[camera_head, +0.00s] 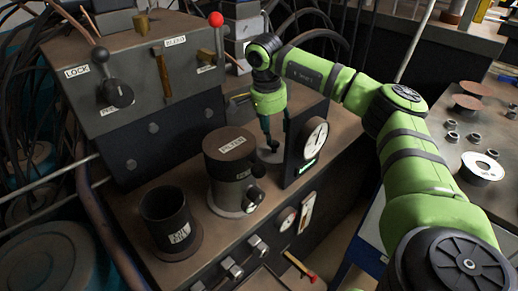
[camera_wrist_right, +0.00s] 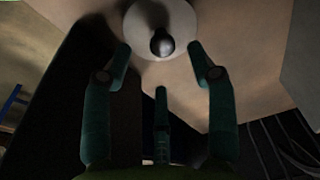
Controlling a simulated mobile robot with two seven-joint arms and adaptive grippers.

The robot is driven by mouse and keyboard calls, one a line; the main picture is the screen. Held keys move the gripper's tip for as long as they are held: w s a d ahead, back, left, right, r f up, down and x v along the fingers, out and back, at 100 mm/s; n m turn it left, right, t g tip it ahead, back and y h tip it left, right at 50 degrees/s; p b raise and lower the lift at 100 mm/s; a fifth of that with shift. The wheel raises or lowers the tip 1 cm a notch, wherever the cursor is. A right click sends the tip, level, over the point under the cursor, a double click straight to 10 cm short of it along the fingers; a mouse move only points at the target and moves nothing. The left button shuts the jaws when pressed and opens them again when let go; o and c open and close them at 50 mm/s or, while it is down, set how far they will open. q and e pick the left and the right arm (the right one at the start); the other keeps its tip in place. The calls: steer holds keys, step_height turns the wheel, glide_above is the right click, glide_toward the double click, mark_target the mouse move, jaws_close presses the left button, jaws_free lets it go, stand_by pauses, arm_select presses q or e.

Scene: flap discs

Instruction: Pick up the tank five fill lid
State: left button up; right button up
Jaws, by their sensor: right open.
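In the right wrist view, a pale round lid-like disc (camera_wrist_right: 180,22) with a dark ball knob (camera_wrist_right: 162,42) lies on a brown surface. I cannot read any label on it, so I cannot tell for sure that it is the tank five fill lid. My right gripper (camera_wrist_right: 161,64) is open and empty, its fingers spread just short of the knob. In the head view my right gripper (camera_head: 269,136) points down between the dark filter cylinder (camera_head: 229,168) and the upright gauge panel (camera_head: 305,145). The disc is mostly hidden there. My left gripper is not in view.
An open dark cup (camera_head: 166,222) stands at the front of the bench (camera_head: 200,245). A grey lever box (camera_head: 140,70) with a red-knobbed lever (camera_head: 216,20) stands behind. A table (camera_head: 480,125) with discs and small rings is on the right. The gauge panel is close beside the gripper.

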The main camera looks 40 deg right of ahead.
mark_target(274, 143)
steer(key=f, duration=0.2)
steer(key=d+f, duration=0.1)
steer(key=f, duration=0.2)
steer(key=shift+w+d+f, duration=0.1)
steer(key=shift+f, duration=0.05)
steer(key=shift+c, duration=0.4)
jaws_close()
